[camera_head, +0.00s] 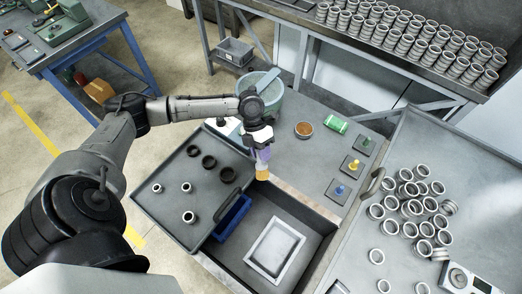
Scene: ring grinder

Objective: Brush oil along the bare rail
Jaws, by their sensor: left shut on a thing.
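My left gripper (261,146) is shut on a brush with a purple handle (263,155) and tan bristles (262,173). The brush hangs upright, bristles down, at the upper left end of the bare rail (305,203). The rail is a pale brownish strip along the back edge of an open bin in the bench. I cannot tell whether the bristles touch it. A small round dish with brown contents (303,129), possibly the oil, stands on the bench behind the brush. My right gripper is not in view.
A dark tray (175,218) with black and metal rings lies left of the bin. The bin holds a pale rectangular tray (275,250) and a blue container (231,218). A grey-green bucket (265,98) stands behind; colored knobs (341,190) and a ring-covered table (410,265) are at right.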

